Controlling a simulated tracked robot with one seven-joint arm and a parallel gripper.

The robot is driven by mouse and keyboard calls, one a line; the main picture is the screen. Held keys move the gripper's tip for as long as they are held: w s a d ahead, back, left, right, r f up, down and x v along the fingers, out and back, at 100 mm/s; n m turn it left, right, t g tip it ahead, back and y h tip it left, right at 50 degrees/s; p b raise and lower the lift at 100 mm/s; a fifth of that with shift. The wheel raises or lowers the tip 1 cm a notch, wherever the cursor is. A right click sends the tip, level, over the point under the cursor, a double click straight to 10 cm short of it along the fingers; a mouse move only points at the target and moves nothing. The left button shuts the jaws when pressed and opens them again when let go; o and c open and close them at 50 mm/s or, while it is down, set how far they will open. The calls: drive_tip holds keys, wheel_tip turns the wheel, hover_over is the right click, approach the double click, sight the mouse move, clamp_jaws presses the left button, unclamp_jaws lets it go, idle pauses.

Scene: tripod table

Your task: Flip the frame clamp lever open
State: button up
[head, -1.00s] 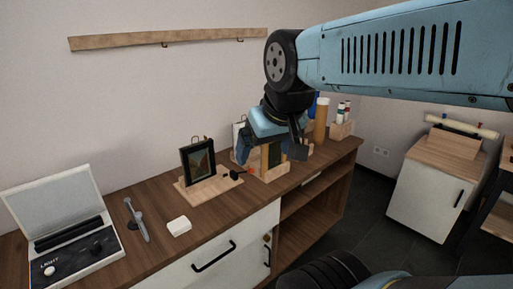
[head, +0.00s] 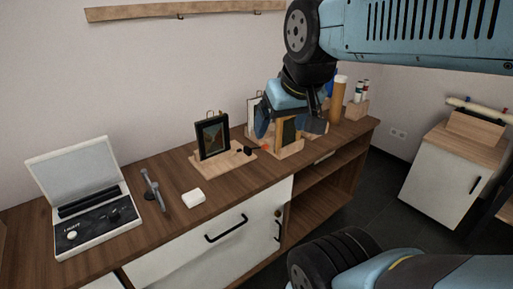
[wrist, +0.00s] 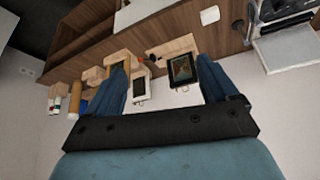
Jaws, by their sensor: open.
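A dark picture frame (head: 212,138) stands upright on a light wooden base (head: 232,164) on the brown bench. The clamp lever, dark with a red-orange tip (head: 265,147), appears at the right end of this base, beside a small black block (head: 247,151). In the wrist view the frame (wrist: 183,70) and red tip (wrist: 140,57) show between or near my fingers. My gripper (head: 288,125) is open and empty, right of the frame in the head view. Its blue fingers are spread wide in the wrist view (wrist: 162,66). The lever's exact angle is too small to tell.
Wooden holders and a second light frame stand partly hidden behind my gripper. A tan cylinder (head: 338,98) and a wooden box with bottles (head: 357,108) stand at the bench's right end. A white block (head: 193,198), a grey tool (head: 153,190) and an open case (head: 85,200) lie left.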

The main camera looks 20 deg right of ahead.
drive_tip(key=shift+w+f+g, duration=0.4)
drive_tip(key=shift+f, duration=0.1)
drive_tip(key=shift+c, duration=1.4)
drive_tip(key=w+f+m+g+y, duration=0.1)
drive_tip(key=w+f, duration=0.1)
drive_tip(key=w+f+m+g+y, duration=0.1)
drive_tip(key=w+f, duration=0.1)
drive_tip(key=f, duration=0.1)
drive_tip(key=w+f+m+g+y, duration=0.1)
drive_tip(key=w+f+g+y, duration=0.1)
drive_tip(key=shift+w+a+f+m, duration=0.1)
drive_tip(key=shift+w+f+m, duration=0.15)
drive_tip(key=shift+m, duration=0.15)
clamp_jaws()
drive_tip(key=w+d+f+m+y, duration=0.4)
drive_tip(key=w+f+m+y, duration=0.25)
drive_tip(key=w+f, duration=0.2)
drive_tip(key=w+d+f+m+t, duration=0.3)
drive_tip(key=d+f+m+t, duration=0.4)
drive_tip(key=d+f, duration=0.2)
drive_tip(key=w+d+f+m+t, duration=0.3)
drive_tip(key=d+f+m+t, duration=0.4)
drive_tip(key=d+f, duration=0.3)
drive_tip(key=shift+d+t+y, duration=0.2)
drive_tip(key=shift+t+y, duration=0.15)
drive_tip(key=shift+t, duration=0.15)
drive_tip(key=shift+w, duration=0.1)
